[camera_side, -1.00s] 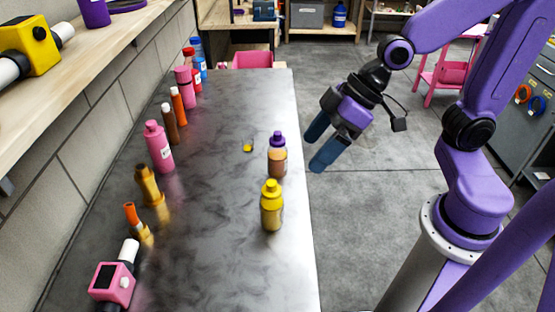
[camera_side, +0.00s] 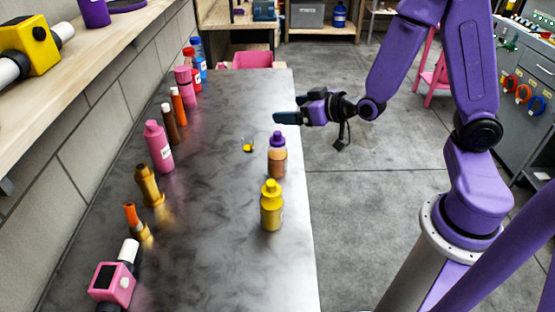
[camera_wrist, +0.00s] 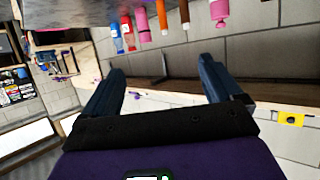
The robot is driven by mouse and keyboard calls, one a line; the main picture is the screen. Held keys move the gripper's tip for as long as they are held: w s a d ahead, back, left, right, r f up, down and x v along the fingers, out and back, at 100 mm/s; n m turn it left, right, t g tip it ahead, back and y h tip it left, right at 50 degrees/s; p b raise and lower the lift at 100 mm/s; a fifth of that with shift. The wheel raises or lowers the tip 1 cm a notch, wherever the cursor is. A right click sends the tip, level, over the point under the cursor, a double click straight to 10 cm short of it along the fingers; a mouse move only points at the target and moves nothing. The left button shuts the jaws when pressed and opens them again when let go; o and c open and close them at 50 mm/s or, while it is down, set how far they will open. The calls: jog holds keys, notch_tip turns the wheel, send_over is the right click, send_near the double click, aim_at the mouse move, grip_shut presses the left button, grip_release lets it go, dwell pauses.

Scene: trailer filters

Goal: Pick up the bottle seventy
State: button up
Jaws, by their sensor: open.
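Several bottles stand on the dark table; no number seventy can be read on any of them. Near the table's right edge stand an amber bottle with a purple cap (camera_side: 277,160) and a yellow bottle (camera_side: 271,206). Along the wall side stand a pink bottle (camera_side: 159,148), a brown one (camera_side: 170,125), an orange one (camera_side: 177,106) and a gold one (camera_side: 148,186). My gripper (camera_side: 280,118) is open and empty, its fingers pointing left above the table's right edge, beyond the amber bottle. In the wrist view both fingers (camera_wrist: 162,66) are spread with nothing between them.
The dark table (camera_side: 215,240) is clear in its middle except for a small yellow-ended clear item (camera_side: 248,147). A pink boxy device (camera_side: 113,280) sits at the near left. A wooden shelf (camera_side: 60,70) runs along the block wall.

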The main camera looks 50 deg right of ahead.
aim_at(286, 153)
notch_tip(286, 153, down, 14)
jog(key=shift+f, duration=0.2)
jog(key=shift+x, duration=3.7)
jog(key=shift+a, duration=0.1)
jog(key=c, duration=1.3)
jog(key=shift+c, duration=0.2)
jog(key=shift+r, duration=0.1)
notch_tip(286, 153, up, 20)
